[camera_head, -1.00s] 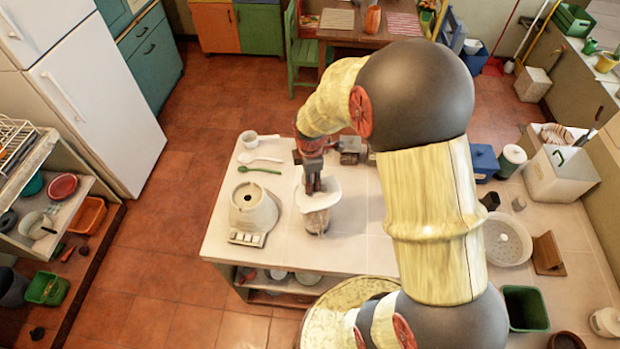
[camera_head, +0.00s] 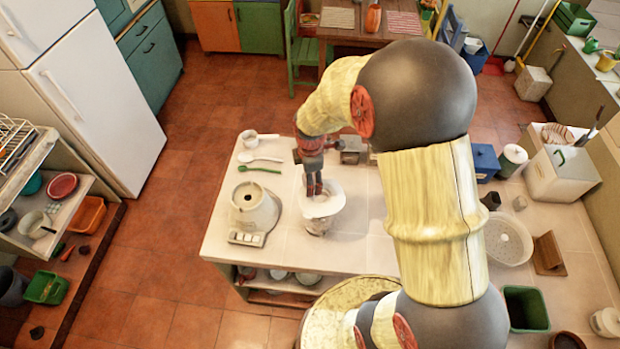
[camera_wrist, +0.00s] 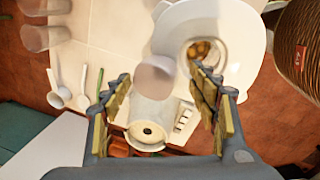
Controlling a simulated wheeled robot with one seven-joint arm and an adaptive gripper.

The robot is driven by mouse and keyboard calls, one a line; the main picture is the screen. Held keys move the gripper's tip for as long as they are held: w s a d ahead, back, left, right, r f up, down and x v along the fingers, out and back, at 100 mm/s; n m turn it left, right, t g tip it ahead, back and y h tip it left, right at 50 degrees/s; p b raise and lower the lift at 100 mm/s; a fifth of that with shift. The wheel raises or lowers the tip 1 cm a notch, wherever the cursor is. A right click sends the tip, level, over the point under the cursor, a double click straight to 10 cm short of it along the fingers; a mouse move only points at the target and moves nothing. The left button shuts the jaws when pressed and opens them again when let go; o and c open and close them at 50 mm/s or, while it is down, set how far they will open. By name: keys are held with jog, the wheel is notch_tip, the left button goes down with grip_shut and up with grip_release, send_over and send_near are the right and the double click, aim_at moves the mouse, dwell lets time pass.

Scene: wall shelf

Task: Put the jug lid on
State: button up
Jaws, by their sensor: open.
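A clear jug (camera_head: 318,226) stands on the island worktop. A white piece with a spout-like corner (camera_head: 324,208) is at its top. In the wrist view, this white piece (camera_wrist: 246,50) has a round opening with brown pieces visible inside. A pale, blurred round piece (camera_wrist: 157,76) shows beside the opening, between my fingers in the picture; I cannot tell whether it is the lid or what it touches. My gripper (camera_head: 316,190) points down over the jug. In the wrist view, its fingers (camera_wrist: 163,105) are wide apart, with nothing clamped.
A brown woven object (camera_wrist: 300,45) is at the wrist view's right. The front worktop is clear.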

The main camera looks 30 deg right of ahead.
notch_tip(320, 180, up, 11)
jog(key=s, duration=0.1)
jog(key=shift+s+a+r, duration=0.2)
jog(key=shift+a, duration=0.15)
dwell(0.8)
jog(key=s+a+f+m+t+b, duration=0.2)
jog(key=s+a+f+m+b, duration=0.1)
jog(key=s+m+b, duration=0.4)
jog(key=s+a+f+m+t+b, duration=0.2)
jog(key=s+m+b, duration=0.6)
jog(key=b, duration=0.8)
jog(key=s+a+f, duration=0.2)
jog(key=s, duration=0.1)
jog(key=shift+s+a+y, duration=0.2)
jog(key=shift+a+y, duration=0.1)
jog(key=shift+c, duration=0.9)
